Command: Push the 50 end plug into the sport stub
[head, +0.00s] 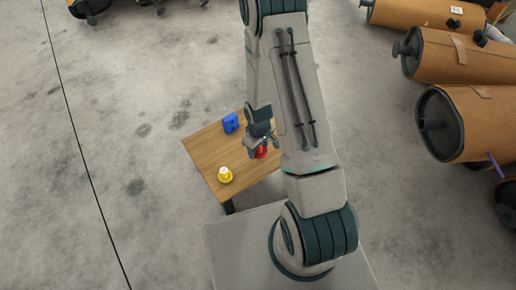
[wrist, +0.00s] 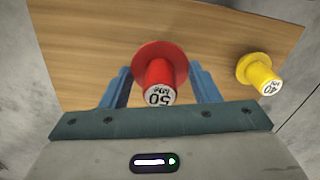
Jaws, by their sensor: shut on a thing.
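The 50 end plug is red with a wide flange and a white end marked 50 mm. It sits between the two blue fingers of my gripper (wrist: 160,72) in the wrist view, and its red body (wrist: 158,72) shows between them. In the head view my gripper (head: 262,142) is over the wooden table's right part, shut on the red plug (head: 261,153). I cannot tell whether the plug still touches the table. Brown mufflers with dark end stubs lie at the right, one stub (head: 433,124) on the nearest. I cannot tell which is the sport stub.
The small wooden table (head: 205,150) also carries a yellow plug (head: 225,174), marked 40 in the wrist view (wrist: 260,74), and a blue object (head: 231,123). My arm hides the table's right side. Open concrete floor lies left and between table and mufflers.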

